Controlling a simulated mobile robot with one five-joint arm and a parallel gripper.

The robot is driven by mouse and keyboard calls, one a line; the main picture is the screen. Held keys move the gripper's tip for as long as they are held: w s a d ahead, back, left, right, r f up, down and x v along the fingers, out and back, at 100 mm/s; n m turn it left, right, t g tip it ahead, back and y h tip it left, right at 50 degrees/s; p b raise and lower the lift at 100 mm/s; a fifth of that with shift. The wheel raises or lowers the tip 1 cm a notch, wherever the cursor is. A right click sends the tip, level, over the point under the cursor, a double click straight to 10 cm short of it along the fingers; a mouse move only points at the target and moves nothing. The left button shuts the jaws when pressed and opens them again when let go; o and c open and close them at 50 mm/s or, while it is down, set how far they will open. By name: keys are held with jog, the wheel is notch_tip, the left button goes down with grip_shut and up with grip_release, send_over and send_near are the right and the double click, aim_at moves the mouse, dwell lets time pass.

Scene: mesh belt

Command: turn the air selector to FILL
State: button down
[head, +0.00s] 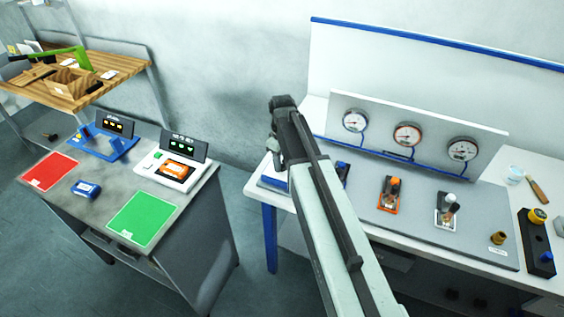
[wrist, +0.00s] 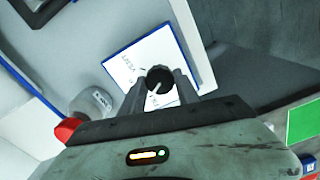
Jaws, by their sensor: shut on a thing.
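The air selector is a round black knob (wrist: 160,80) with a white pointer line, on a white plate (wrist: 150,55) with a blue edge in the wrist view. The pointer line runs toward the lower left of the wrist picture. My gripper (wrist: 161,88) has one finger on each side of the knob and is shut on it. In the head view my arm hides the knob and most of the plate; my gripper (head: 278,150) shows only in part.
The bench holds a grey panel (head: 375,215) with several valves and a gauge board (head: 380,123). A grey bottle-like thing (wrist: 92,102) and a red part (wrist: 68,129) are close beside my gripper. A side table (head: 105,190) with red and green mats stands left, past a floor gap.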

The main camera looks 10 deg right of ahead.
aim_at(282, 164)
jog(key=shift+n, duration=1.4)
jog(key=c, duration=0.9)
grip_release()
jog(key=shift+r, duration=0.1)
notch_tip(282, 164, up, 8)
jog(key=p, duration=0.8)
jog(key=shift+d, duration=0.1)
jog(key=shift+f, duration=0.2)
